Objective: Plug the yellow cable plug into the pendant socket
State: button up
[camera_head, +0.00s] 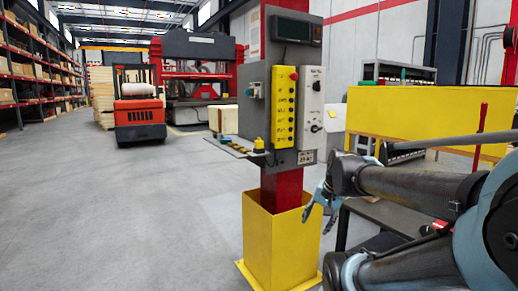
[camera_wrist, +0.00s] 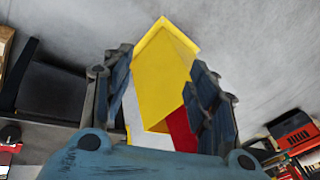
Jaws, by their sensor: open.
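A small yellow piece (camera_head: 259,145), which looks like the cable plug, is on the shelf at the lower left of the grey post panel in the head view. The yellow pendant (camera_head: 283,107) with several black buttons is mounted upright on that panel. I cannot make out its socket. My gripper (camera_head: 319,207) is low, right of the post and beside its yellow base guard, below the plug and the pendant. In the wrist view my gripper (camera_wrist: 163,85) has its fingers spread and holds nothing. Neither plug nor pendant can be made out there.
The yellow base guard (camera_head: 268,245) surrounds the foot of the red post and also shows beyond my fingers in the wrist view (camera_wrist: 163,75). A white control box (camera_head: 311,107) is right of the pendant. A dark table (camera_head: 400,215) is under my arm. The floor at left is clear.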

jog(key=w+a+r+m+t+y, duration=0.2)
jog(key=w+a+r+m, duration=0.2)
jog(key=w+r+m, duration=0.3)
jog(key=w+a+r+m+t+y, duration=0.1)
jog(key=w+a+r+m+y, duration=0.1)
jog(key=w+a+r+m, duration=0.5)
jog(key=m+t+y, duration=0.2)
jog(key=m+t, duration=0.2)
jog(key=m, duration=0.6)
send_near(260, 141)
jog(key=shift+h, duration=0.3)
jog(key=x, duration=0.6)
jog(key=shift+x, duration=2.6)
jog(key=shift+a+r, duration=0.1)
jog(key=shift+a, duration=0.05)
jog(key=shift+c, duration=0.3)
jog(key=c, duration=1.1)
